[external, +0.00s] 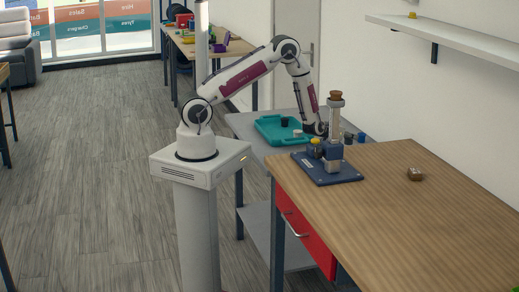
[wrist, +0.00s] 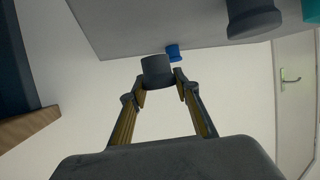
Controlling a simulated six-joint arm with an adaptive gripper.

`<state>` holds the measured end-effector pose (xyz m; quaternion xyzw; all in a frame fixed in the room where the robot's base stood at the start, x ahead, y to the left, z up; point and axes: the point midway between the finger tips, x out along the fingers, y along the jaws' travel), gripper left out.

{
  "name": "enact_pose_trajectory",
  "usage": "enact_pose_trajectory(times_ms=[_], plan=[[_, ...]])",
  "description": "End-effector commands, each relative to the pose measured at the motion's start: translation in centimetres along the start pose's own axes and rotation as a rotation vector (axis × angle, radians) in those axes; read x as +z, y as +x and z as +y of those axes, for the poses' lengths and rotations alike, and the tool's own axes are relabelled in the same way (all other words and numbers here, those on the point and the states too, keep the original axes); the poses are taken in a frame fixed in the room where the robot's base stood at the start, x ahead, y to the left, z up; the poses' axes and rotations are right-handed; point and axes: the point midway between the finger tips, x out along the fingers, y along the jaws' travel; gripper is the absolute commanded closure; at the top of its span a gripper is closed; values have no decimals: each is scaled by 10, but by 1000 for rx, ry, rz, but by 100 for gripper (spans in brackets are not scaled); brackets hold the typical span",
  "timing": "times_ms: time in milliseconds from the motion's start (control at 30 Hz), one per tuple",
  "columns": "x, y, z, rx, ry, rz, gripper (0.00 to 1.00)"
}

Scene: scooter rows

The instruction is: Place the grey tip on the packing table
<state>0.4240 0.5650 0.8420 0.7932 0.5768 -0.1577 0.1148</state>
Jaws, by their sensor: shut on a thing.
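My gripper (wrist: 157,82) is shut on a dark grey, short round tip (wrist: 157,70), which sits between the two fingertips in the wrist view. In the external view my gripper (external: 318,129) is low over the grey table (external: 244,124), behind the blue fixture, which partly hides it. A small blue piece (wrist: 173,52) is just beyond the held tip, at the grey surface. It also shows in the external view (external: 361,137), beside a dark piece (external: 348,138). I cannot tell which table is the packing table.
A teal tray (external: 268,127) on the grey table holds a dark piece (external: 284,121) and a pale piece (external: 297,133). The fixture with a tall column (external: 335,120) stands at the wooden table's (external: 450,220) corner. A small brown block (external: 415,174) lies there; much of that top is clear.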

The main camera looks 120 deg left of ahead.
Motion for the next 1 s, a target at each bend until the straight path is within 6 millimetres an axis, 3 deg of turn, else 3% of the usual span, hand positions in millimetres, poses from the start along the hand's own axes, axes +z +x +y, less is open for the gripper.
enact_pose_trajectory(times_ms=[367,800,1000], plan=[[1,1,0,0,0,0,87],[32,13,0,1,1,0,87],[35,15,0,1,0,1,87]])
